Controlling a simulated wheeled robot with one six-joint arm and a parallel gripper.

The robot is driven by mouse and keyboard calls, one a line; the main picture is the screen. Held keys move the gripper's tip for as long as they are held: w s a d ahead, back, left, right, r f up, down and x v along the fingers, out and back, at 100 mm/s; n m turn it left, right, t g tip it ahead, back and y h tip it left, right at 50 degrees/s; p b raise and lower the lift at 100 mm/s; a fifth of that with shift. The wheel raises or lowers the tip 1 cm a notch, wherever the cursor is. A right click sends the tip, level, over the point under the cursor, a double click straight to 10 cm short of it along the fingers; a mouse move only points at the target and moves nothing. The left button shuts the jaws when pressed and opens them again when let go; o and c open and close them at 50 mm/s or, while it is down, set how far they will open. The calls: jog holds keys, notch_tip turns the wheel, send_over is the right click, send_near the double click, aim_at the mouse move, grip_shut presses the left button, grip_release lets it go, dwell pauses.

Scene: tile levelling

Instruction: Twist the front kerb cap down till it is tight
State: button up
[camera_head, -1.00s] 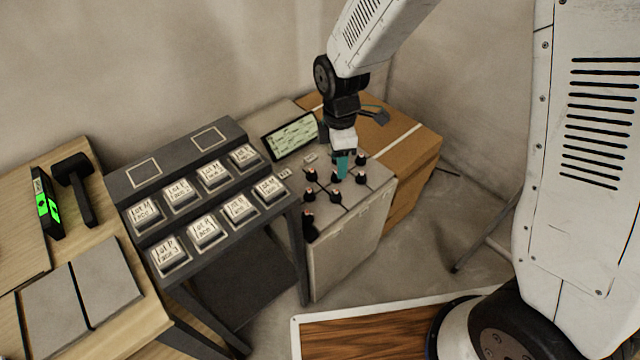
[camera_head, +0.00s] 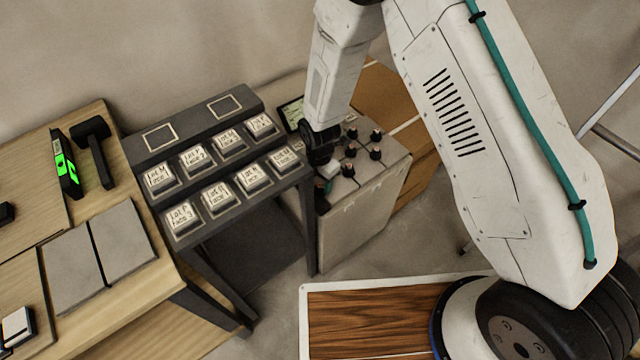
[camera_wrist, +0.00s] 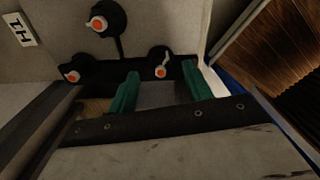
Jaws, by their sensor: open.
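Several black caps with orange centres stand on the pale tiled block; in the head view one is the cap (camera_head: 375,153) near its right side. In the wrist view a cap (camera_wrist: 160,65) with a pale lever-like piece stands near the block's edge, just beyond the gap between my fingertips; I take it to be the front kerb cap. My gripper (camera_wrist: 162,88) has two teal fingers, spread apart with nothing held between them. In the head view my wrist hides most of the gripper and the front-left part of the block (camera_head: 362,215).
A dark rack (camera_head: 240,150) of labelled boxes stands left of the block, close to my wrist. A cardboard box (camera_head: 408,140) is behind it.

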aim_at(320, 189)
jog(key=shift+f, duration=1.3)
jog(key=c, duration=1)
jog(key=shift+m, duration=0.3)
